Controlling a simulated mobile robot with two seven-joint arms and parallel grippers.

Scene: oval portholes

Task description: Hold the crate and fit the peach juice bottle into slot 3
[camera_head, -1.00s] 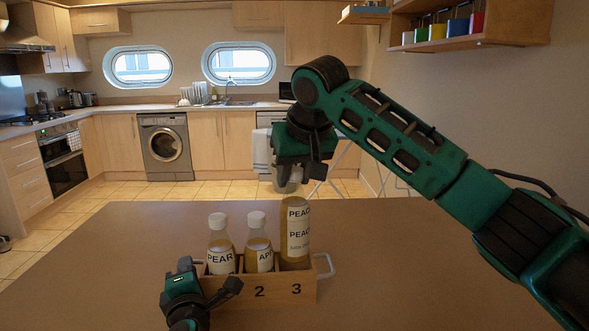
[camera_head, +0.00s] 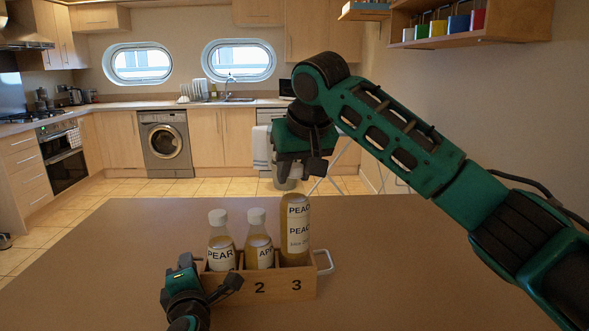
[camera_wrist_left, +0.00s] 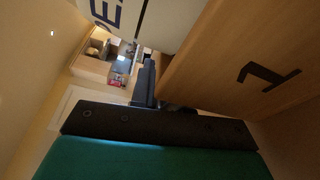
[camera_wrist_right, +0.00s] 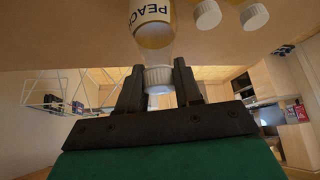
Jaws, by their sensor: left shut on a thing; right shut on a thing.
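The wooden crate (camera_head: 278,289) stands on the table with numbers 2 and 3 showing on its front. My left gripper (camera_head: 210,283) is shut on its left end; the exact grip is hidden. The crate's face with number 1 shows in the left wrist view (camera_wrist_left: 240,75). The peach juice bottle (camera_head: 294,232) stands upright at slot 3, its lower end hidden behind the front wall. My right gripper (camera_head: 299,170) is above it. In the right wrist view the gripper (camera_wrist_right: 158,85) is shut on the bottle's white cap (camera_wrist_right: 158,78). I cannot tell whether the bottle rests on the crate floor.
A pear bottle (camera_head: 220,240) stands in slot 1 and another bottle, its label partly legible as "AP" (camera_head: 258,240), in slot 2. A white handle (camera_head: 325,262) sticks out at the crate's right end. The table (camera_head: 420,275) is clear around the crate.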

